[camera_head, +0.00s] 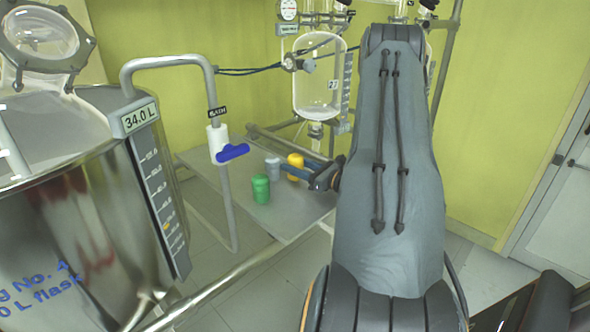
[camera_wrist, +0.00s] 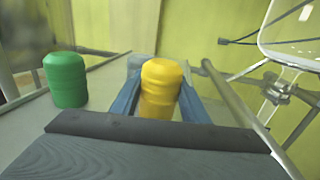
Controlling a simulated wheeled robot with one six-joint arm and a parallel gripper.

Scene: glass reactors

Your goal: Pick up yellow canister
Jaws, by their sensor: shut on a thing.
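The yellow canister (camera_head: 295,163) stands upright at the table's far right part in the head view. It also shows in the wrist view (camera_wrist: 160,88), between the two blue fingers. My gripper (camera_head: 294,168) reaches in from the right and is shut on the yellow canister. In the wrist view, my gripper (camera_wrist: 160,100) has one finger on each side of the canister. Its lower part is hidden behind the gripper body, so I cannot tell whether it touches the table.
A green canister (camera_head: 261,189) and a grey canister (camera_head: 273,168) stand left of the yellow one on the grey table (camera_head: 213,169). A glass vessel (camera_head: 318,92) hangs above and behind. A large steel tank (camera_head: 85,215) with a pipe is at the left.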

